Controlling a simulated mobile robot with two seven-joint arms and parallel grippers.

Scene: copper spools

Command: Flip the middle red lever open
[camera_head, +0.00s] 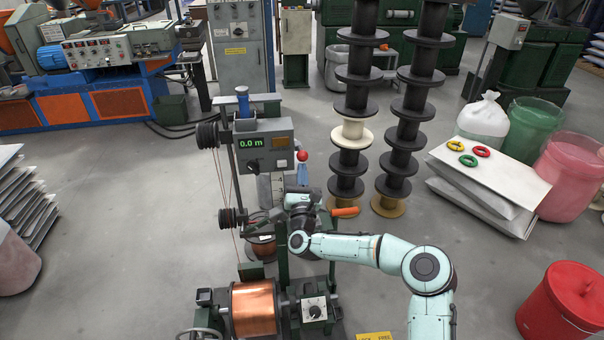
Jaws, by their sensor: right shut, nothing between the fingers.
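A grey counter box (264,148) with a green "0.0 m" display stands on the winding machine, left of centre. A red ball knob (302,156) shows at its right edge; its stem cannot be made out. An orange-red handle (345,211) points right, lower down beside my right wrist; what it joins is hidden. My right gripper (262,219) is below the counter box, shut and empty. It is small and dark against the machine, so contact cannot be judged. My left gripper is out of view.
A copper spool (253,308) sits in the machine's front, beside a dial box (314,309). Black spool stacks (408,110) rise behind my right arm. A white board (489,165) with coloured rings and a red bucket (563,305) are at right.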

